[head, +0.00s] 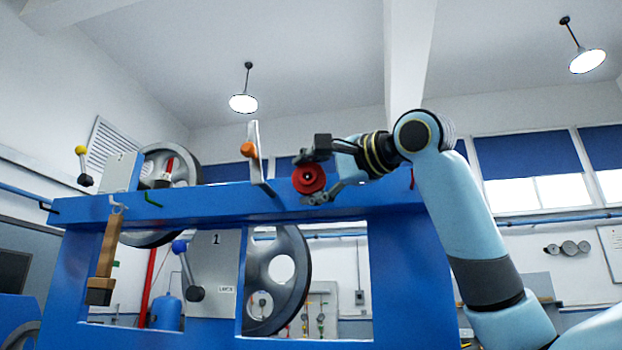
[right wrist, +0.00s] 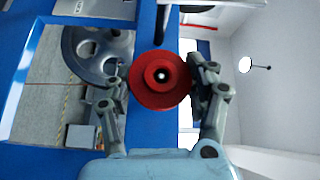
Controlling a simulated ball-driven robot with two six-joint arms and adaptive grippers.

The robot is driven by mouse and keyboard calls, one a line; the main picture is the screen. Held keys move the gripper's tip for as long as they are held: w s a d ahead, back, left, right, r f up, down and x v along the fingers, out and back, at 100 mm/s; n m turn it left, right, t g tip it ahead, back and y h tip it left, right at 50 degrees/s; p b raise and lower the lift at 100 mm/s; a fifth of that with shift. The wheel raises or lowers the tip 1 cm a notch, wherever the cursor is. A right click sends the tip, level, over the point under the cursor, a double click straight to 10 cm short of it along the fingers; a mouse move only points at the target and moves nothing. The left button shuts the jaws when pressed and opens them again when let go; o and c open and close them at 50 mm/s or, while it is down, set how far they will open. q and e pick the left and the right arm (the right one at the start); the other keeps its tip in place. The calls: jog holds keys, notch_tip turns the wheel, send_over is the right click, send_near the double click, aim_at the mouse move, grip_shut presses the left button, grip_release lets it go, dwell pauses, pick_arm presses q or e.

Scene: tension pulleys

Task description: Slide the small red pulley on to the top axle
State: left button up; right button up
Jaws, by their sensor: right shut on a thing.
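The small red pulley (head: 309,179) is held in my right gripper (head: 318,176), above the top beam of the blue frame. In the right wrist view the red pulley (right wrist: 160,79) sits between the two fingers of the right gripper (right wrist: 163,85), with a pale centre spot showing. A grey upright plate (head: 257,152) with an orange knob (head: 248,149) stands on the beam just left of the pulley, apart from it. I cannot make out which part is the top axle. My left gripper is not in view.
The blue frame (head: 230,205) spans the middle. A large grey wheel (head: 273,285) shows in its lower opening, and another wheel (head: 181,160) stands at upper left. Levers with yellow (head: 81,150) and blue (head: 179,246) knobs stick out at left.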

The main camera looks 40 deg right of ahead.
jog(key=shift+w+d, duration=0.1)
dwell(0.4)
jog(key=shift+w+d, duration=0.5)
jog(key=shift+d, duration=0.15)
jog(key=shift+r, duration=0.1)
dwell(0.5)
